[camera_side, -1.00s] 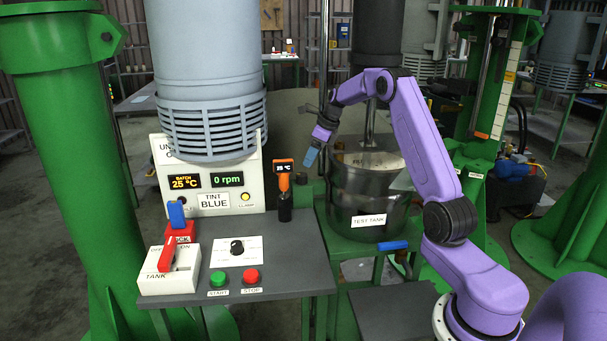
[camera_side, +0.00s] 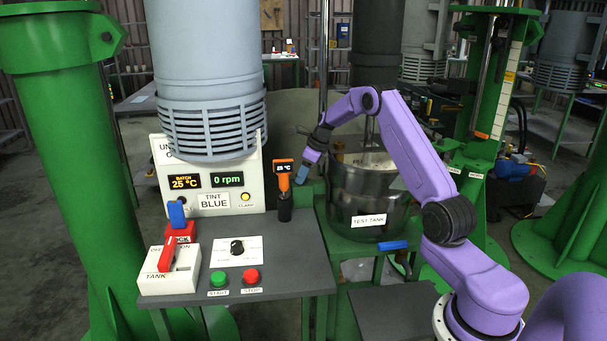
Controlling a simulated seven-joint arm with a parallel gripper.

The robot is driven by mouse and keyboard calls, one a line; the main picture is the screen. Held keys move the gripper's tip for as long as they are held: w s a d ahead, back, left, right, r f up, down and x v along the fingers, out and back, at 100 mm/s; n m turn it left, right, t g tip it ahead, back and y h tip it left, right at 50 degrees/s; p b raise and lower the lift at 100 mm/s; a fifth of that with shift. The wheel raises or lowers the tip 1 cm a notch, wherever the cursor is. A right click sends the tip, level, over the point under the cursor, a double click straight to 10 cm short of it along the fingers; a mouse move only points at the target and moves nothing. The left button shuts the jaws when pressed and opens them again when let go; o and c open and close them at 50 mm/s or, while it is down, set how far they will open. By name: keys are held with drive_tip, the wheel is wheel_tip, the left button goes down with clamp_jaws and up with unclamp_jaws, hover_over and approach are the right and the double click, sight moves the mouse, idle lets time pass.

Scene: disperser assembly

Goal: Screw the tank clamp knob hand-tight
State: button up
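The steel test tank (camera_side: 350,195), with a white TEST TANK label (camera_side: 368,220), stands on a green frame right of the control table. My gripper (camera_side: 302,174) points down at the tank's left edge, just right of the orange-topped thermometer. Its tip is small and blue-grey. I cannot tell whether it is open, shut or holding something. A blue handle (camera_side: 393,245) sits below the tank's front right, apart from my gripper. I cannot clearly make out a clamp knob; it may be hidden behind my gripper or too small to tell.
The orange thermometer (camera_side: 284,180) stands upright in a black holder at the table's (camera_side: 312,245) back right corner, close to my gripper. The control box (camera_side: 235,165) reads 25 °C and 0 rpm. A red lever box (camera_side: 170,270) and start and stop buttons are at the front.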

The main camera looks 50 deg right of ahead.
drive_tip(key=shift+c, duration=1)
drive_tip(key=shift+a+m+h, duration=0.1)
drive_tip(key=shift+m+h, duration=0.7)
drive_tip(key=shift+m, duration=1.1)
drive_tip(key=shift+s+m+h, duration=0.1)
drive_tip(key=shift+m+h, duration=0.3)
drive_tip(key=shift+m, duration=0.7)
drive_tip(key=o, duration=1.1)
drive_tip(key=shift+c, duration=0.2)
drive_tip(key=shift+n+y, duration=0.3)
drive_tip(key=shift+n, duration=0.6)
